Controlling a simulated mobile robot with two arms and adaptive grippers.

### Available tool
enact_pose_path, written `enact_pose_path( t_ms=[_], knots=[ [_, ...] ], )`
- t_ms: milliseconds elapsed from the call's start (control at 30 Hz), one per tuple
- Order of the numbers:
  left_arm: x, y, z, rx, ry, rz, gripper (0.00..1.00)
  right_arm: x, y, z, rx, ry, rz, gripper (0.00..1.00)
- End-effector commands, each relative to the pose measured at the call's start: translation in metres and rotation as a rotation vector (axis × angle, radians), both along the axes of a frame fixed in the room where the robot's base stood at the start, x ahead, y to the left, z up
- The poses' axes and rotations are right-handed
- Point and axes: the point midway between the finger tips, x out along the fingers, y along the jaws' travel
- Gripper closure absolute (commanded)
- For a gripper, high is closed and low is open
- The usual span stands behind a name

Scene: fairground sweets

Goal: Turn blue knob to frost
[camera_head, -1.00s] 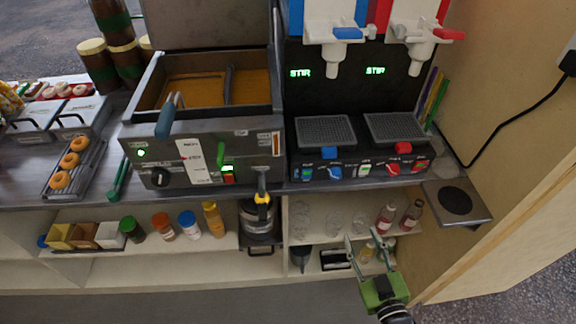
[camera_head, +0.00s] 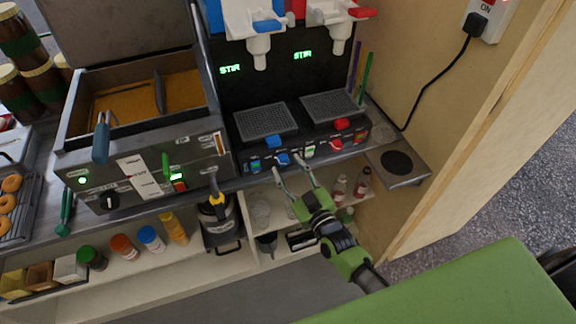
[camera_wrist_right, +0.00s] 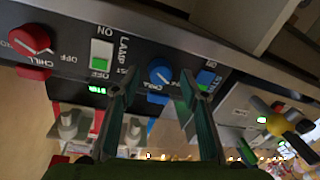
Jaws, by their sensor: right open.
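The blue knob (camera_head: 283,158) is on the front panel of the two-tank slush machine, below the left drip grille. In the right wrist view the blue knob (camera_wrist_right: 160,72) shows upside down with a pale pointer line; its setting is too small to read surely. My right gripper (camera_head: 286,165) is open and empty, fingers pointing at the panel. In the wrist view its two fingers (camera_wrist_right: 154,86) stand on either side of the knob; I cannot tell whether they touch it. The left display (camera_head: 230,70) reads STIR in green. My left gripper is not in view.
A red knob (camera_head: 336,144) and a green-lit lamp switch (camera_wrist_right: 101,55) sit on the same panel. A blue-edged switch (camera_wrist_right: 204,79) is close beside the fingers. A fryer (camera_head: 140,150) stands left. Bottles (camera_head: 361,183) are on the shelf below.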

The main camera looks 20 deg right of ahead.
Motion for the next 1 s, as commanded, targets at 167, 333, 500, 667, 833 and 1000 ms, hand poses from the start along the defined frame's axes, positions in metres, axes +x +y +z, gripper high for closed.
enact_pose_path(
  t_ms=[167, 333, 500, 667, 833, 1000],
  knots=[
    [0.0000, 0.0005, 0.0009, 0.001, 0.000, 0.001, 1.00, 0.0078, 0.0015, -0.0001, 0.000, 0.000, 0.001, 0.59],
    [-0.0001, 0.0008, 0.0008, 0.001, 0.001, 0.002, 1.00, 0.0081, 0.0014, -0.0001, 0.001, 0.000, 0.000, 0.59],
    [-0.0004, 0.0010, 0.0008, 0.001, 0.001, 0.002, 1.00, 0.0078, 0.0013, -0.0001, 0.001, 0.000, 0.000, 0.88],
    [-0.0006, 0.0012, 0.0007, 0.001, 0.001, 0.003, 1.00, 0.0078, 0.0012, 0.0000, 0.001, 0.000, 0.000, 0.98],
    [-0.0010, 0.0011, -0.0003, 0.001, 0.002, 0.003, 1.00, 0.0078, 0.0012, -0.0005, 0.014, 0.001, 0.000, 0.98],
    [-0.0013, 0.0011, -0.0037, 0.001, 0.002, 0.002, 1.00, 0.0078, 0.0012, -0.0015, 0.069, 0.003, 0.000, 0.98]
  ],
)
